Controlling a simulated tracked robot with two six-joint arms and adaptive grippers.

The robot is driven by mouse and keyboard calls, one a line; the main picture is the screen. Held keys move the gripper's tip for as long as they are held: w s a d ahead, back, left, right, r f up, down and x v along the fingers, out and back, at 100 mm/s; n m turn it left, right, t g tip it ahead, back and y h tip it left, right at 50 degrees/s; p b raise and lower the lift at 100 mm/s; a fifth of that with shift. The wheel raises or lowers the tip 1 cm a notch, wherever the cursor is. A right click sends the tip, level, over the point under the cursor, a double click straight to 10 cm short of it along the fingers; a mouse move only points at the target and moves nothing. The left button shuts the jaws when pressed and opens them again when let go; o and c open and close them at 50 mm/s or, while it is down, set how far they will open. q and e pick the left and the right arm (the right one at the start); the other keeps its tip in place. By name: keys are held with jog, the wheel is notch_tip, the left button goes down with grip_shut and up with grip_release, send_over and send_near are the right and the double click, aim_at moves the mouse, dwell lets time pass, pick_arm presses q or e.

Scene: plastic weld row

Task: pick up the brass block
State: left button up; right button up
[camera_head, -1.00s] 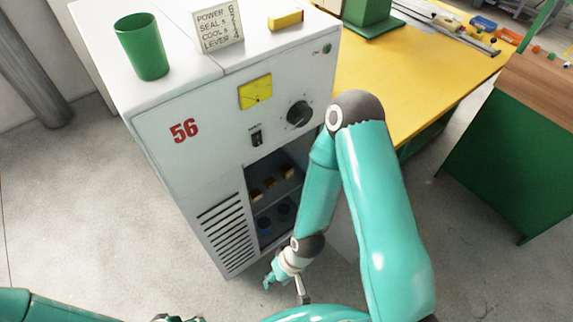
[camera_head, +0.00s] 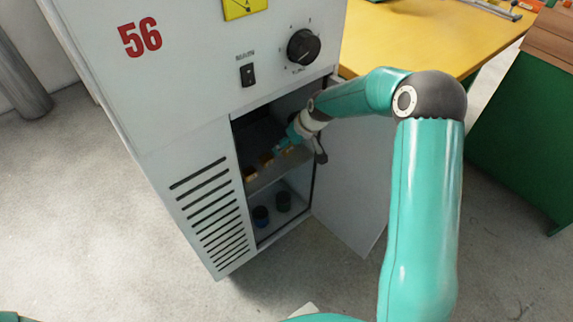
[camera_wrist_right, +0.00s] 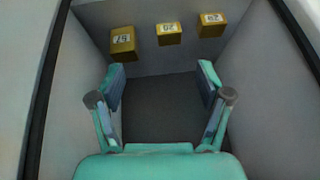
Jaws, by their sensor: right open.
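Three brass-coloured blocks stand in a row on the cabinet shelf: a larger one on the left (camera_wrist_right: 123,44), a smaller one in the middle (camera_wrist_right: 169,34) and one on the right (camera_wrist_right: 210,25). Each bears a pale number label, too small to read surely. In the head view the left block (camera_head: 250,174) and middle block (camera_head: 267,159) show; the right one is partly hidden by my right gripper. My right gripper (camera_wrist_right: 160,76) is open and empty, inside the cabinet opening, its fingers apart from the blocks. My left gripper is out of view.
The grey cabinet (camera_head: 110,90) has its door (camera_head: 350,190) swung open to the right. Dark cylinders (camera_head: 261,216) stand on the lower level. The shelf (camera_head: 275,176) and side walls bound the space around my right gripper. A yellow table (camera_head: 420,40) stands behind.

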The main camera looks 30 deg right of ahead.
jog(key=w+d+r+b, duration=0.1)
jog(key=d+r+b, duration=0.1)
jog(key=d, duration=0.3)
jog(key=h+b, duration=0.1)
jog(key=b, duration=0.2)
send_over(290, 155)
jog(key=shift+t, duration=0.4)
notch_tip(290, 155, down, 10)
jog(key=shift+r, duration=0.2)
jog(key=shift+w+b+x, duration=0.25)
jog(key=shift+b+x, duration=0.3)
jog(key=shift+x, duration=2.1)
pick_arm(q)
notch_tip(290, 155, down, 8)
pick_arm(e)
jog(key=shift+r, duration=0.2)
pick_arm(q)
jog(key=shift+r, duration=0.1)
pick_arm(e)
grip_shut()
jog(key=shift+w+r, duration=0.1)
